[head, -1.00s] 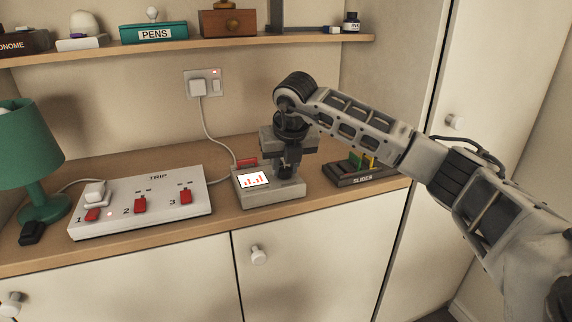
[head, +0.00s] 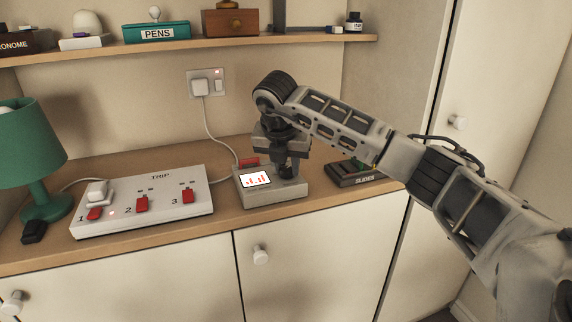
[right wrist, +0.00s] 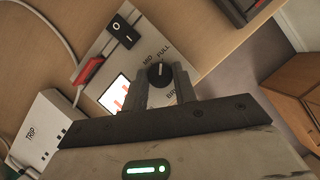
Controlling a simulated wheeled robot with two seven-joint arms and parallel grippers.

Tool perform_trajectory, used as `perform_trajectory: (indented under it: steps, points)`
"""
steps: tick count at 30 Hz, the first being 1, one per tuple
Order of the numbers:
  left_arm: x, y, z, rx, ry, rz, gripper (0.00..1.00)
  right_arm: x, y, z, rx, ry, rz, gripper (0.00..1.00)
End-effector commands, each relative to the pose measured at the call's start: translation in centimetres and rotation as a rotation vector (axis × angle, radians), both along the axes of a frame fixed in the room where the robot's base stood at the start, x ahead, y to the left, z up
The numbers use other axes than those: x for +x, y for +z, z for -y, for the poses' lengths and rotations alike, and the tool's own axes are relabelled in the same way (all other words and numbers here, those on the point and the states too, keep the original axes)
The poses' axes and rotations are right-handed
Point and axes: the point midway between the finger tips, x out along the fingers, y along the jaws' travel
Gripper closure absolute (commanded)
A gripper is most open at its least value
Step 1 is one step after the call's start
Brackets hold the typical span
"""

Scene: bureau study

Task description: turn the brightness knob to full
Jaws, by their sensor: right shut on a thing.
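The grey device box (head: 262,192) with a small lit screen (head: 256,180) showing red bars stands on the wooden counter. Its round black knob (right wrist: 157,76) shows in the right wrist view, with "MID" and "FULL" printed beside it and a partly covered word starting "BRI". A pale mark on the knob points between the printed words, roughly toward the gap; its exact setting is hard to tell. My right gripper (head: 284,173) points down over the box, its fingers on both sides of the knob, shut on it. In the head view the gripper hides the knob. My left gripper is not in view.
Left of the box lies a white "TRIP" power strip (head: 150,217) with red switches. A dark "SLIDES" holder (head: 357,180) stands close on the right. A green lamp (head: 28,150) is at far left. A shelf (head: 200,43) runs above.

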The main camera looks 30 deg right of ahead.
Motion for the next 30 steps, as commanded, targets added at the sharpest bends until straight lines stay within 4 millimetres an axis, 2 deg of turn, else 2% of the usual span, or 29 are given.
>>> perform_trajectory:
  steps: [8,9,11,19,23,26,30]
  points:
    - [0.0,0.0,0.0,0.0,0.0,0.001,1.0,0.0,0.1,0.0,0.001,0.001,0.002,0.95]
    - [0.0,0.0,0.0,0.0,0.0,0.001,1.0,0.0,0.1,0.0,0.001,0.001,0.002,0.67]
    - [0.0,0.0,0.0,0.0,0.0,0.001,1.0,0.0,0.1,0.0,0.0,0.0,0.001,0.5]
    - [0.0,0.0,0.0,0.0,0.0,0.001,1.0,0.0,0.1,0.0,0.0,0.001,0.0,0.5]
    - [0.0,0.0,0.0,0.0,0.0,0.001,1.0,-0.1,0.7,-0.2,0.0,0.002,0.002,0.5]
    - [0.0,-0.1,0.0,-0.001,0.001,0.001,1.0,-0.5,2.1,-0.6,0.0,0.002,0.004,0.5]
    - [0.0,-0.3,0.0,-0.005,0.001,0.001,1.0,-1.3,5.0,-1.5,0.001,0.003,0.007,0.5]
